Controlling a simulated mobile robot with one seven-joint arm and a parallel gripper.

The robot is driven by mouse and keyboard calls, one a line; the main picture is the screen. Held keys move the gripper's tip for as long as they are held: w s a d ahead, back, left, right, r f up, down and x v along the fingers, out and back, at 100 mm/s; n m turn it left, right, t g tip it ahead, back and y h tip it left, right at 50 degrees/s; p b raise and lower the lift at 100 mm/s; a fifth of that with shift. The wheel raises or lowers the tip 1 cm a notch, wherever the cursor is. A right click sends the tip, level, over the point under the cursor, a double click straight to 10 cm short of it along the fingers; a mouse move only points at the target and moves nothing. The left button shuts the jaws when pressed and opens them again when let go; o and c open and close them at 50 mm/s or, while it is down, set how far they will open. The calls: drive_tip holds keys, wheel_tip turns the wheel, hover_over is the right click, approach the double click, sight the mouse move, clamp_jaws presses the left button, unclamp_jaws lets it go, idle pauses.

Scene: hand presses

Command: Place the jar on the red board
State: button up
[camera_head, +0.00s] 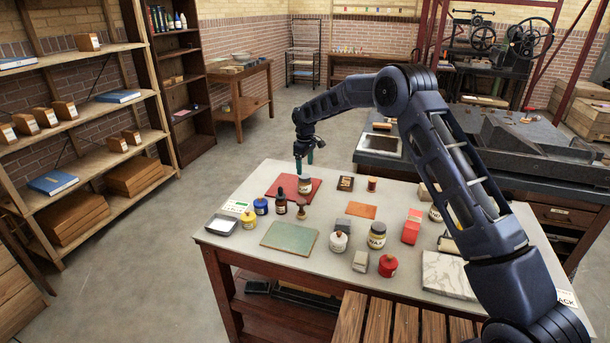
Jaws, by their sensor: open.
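The red board (280,189) lies flat near the far left part of the light table. A small jar (305,186) with a dark lid and a pale label stands upright, seemingly on the right part of this board. My gripper (304,168) points down with teal fingers right at or just behind the jar's top. It is open and holds nothing I can see. Whether the fingers touch the jar cannot be told. Another labelled jar with a yellowish label (377,237) stands nearer the front, and a further pale jar (435,213) is partly hidden beside my arm.
A green board (289,235), red bottle (388,265), red box (411,228) and marble slab (446,274) fill the front and right.

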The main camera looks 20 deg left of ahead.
drive_tip(key=shift+r, duration=1.25)
